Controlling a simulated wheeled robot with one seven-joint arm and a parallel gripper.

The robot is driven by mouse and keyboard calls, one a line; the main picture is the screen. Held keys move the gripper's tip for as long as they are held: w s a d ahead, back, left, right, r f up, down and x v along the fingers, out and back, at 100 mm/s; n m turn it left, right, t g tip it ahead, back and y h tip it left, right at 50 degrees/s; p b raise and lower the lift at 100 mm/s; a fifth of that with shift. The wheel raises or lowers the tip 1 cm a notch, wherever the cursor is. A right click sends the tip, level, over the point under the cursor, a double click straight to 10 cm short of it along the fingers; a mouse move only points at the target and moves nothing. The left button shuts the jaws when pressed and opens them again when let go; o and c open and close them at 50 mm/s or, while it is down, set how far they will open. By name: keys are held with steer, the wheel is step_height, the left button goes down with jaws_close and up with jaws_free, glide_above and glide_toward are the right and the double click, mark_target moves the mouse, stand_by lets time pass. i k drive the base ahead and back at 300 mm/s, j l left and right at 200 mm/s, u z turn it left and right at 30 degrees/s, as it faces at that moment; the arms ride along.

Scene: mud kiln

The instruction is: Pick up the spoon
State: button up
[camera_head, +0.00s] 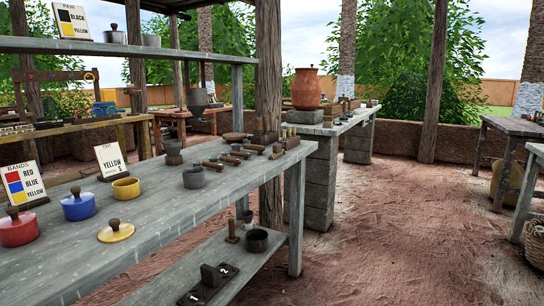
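I cannot make out a spoon for certain. Several small wooden tools (236,155) lie at the far end of the grey wooden table (150,225). They are too small to tell whether one is a spoon. My gripper is not in view.
On the near table stand a red lidded pot (18,229), a blue lidded pot (78,206), a yellow cup (126,189), a yellow lid (116,232) and a grey cup (194,177). A clay jar (307,89) stands on the back bench. The dirt floor (390,235) right of the table is clear.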

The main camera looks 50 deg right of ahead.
mark_target(232, 153)
steer(key=z, duration=1.2)
